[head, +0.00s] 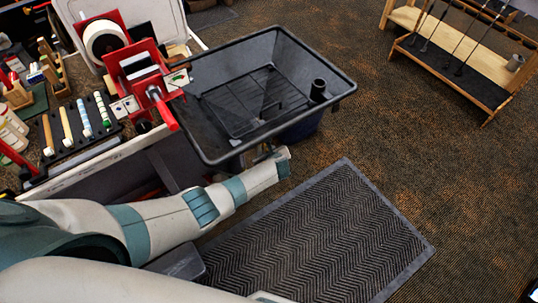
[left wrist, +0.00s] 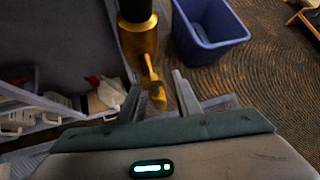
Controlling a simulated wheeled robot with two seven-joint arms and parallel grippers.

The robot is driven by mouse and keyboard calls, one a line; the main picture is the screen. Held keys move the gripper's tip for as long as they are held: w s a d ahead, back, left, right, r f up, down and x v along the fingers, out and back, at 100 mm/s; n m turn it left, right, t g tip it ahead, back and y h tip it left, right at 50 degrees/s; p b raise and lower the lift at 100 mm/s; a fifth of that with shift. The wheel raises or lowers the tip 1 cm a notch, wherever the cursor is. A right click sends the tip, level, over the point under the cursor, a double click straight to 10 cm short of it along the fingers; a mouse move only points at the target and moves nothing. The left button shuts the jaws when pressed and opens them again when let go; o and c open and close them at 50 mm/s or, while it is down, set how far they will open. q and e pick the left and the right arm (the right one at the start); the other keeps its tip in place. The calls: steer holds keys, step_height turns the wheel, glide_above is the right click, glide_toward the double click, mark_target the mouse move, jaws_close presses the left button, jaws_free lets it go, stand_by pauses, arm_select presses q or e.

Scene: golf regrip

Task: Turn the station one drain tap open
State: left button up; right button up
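The station's black tray (head: 205,140) stands at upper middle in the head view, with its underside hidden. In the left wrist view the drain tap has a brass body (left wrist: 138,40) under a dark pipe and a yellow lever (left wrist: 152,75) pointing down in the picture. My left gripper (left wrist: 157,82) is open, with one finger on each side of the lever's lower end. I cannot tell whether either finger touches it. In the head view my left arm reaches to the tray's near edge, and its gripper (head: 268,154) is mostly hidden there. My right gripper is not in view.
A blue bin (left wrist: 208,32) stands close to the tap on the right. White containers (left wrist: 108,95) lie to the left in the left wrist view. A grey mat (head: 330,240) covers the floor before the tray. A wooden club rack (head: 470,60) stands far right.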

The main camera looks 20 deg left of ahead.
arm_select(q)
steer(key=v, duration=1.7)
steer(key=shift+p, duration=0.35)
steer(key=shift+d, duration=0.1)
steer(key=s+a+f+n+g+h+b, duration=0.1)
steer(key=s+a+f+n+b, duration=0.15)
steer(key=s+f, duration=0.55)
steer(key=s+a+f+n+g+h+b, duration=0.15)
steer(key=s+f+n, duration=0.25)
steer(key=f, duration=0.8)
steer(key=s+a+f+n+g+b, duration=0.1)
steer(key=s+f+n+g, duration=0.15)
steer(key=s+f, duration=0.6)
steer(key=s+a+f+n+b, duration=0.1)
steer(key=s+f+n, duration=0.4)
steer(key=s, duration=0.6)
steer(key=s+a+f+n+g+h+b, duration=0.1)
steer(key=s+a+f+n, duration=0.1)
steer(key=s+f+n, duration=0.3)
steer(key=s+a+f+n+g+h+b, duration=0.1)
steer(key=s+f+n, duration=0.4)
steer(key=s+f, duration=0.5)
steer(key=s+b, duration=0.1)
steer(key=s, duration=0.5)
steer(key=shift+s+a+n, duration=0.3)
steer(key=shift+s+a, duration=0.05)
